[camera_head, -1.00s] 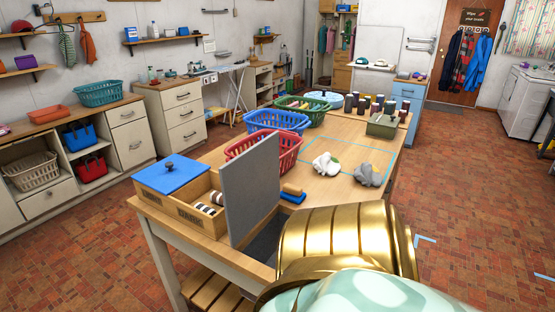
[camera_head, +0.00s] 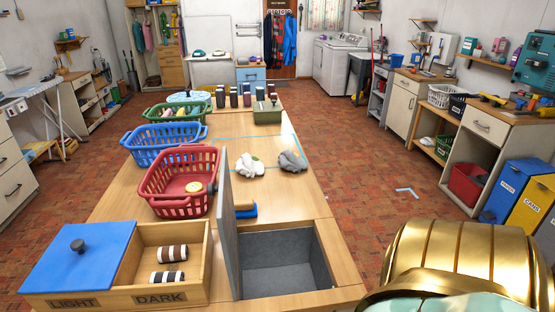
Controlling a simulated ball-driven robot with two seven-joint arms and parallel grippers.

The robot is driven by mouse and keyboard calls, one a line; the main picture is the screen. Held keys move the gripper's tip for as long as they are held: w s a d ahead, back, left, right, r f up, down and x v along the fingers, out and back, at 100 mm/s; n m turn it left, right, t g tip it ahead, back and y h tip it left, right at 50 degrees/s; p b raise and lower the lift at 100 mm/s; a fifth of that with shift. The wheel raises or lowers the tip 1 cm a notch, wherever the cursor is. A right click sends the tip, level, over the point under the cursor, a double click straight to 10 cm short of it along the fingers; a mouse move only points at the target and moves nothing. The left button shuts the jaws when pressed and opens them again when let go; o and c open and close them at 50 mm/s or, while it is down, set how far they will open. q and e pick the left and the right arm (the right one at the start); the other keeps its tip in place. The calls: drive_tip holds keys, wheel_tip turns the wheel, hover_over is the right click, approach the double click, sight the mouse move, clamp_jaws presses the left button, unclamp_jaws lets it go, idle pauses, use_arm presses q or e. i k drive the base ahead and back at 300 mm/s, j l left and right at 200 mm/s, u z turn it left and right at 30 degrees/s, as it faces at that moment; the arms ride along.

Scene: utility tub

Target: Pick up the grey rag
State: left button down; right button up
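The grey rag (camera_head: 292,161) lies crumpled on the right part of the wooden table, close to the table's right edge. A large gold rounded part of my own body fills the lower right corner. Neither gripper shows in the head view.
A red basket (camera_head: 180,183), blue basket (camera_head: 163,145) and green basket (camera_head: 175,112) line the table's left side. An upright grey panel (camera_head: 226,225) stands beside an open grey tub (camera_head: 285,262). A wooden box (camera_head: 200,240) holds striped rolls.

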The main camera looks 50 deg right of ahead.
sight(289, 161)
drive_tip(key=i+z, duration=0.15)
drive_tip(key=z, duration=0.25)
drive_tip(key=i+j+z, duration=0.15)
drive_tip(key=z, duration=0.25)
drive_tip(key=i+j+z, duration=0.15)
drive_tip(key=z, duration=0.25)
drive_tip(key=i+j+z, duration=0.15)
drive_tip(key=z, duration=0.25)
drive_tip(key=i+j+z, duration=0.1)
drive_tip(key=j+z, duration=0.15)
drive_tip(key=z, duration=0.15)
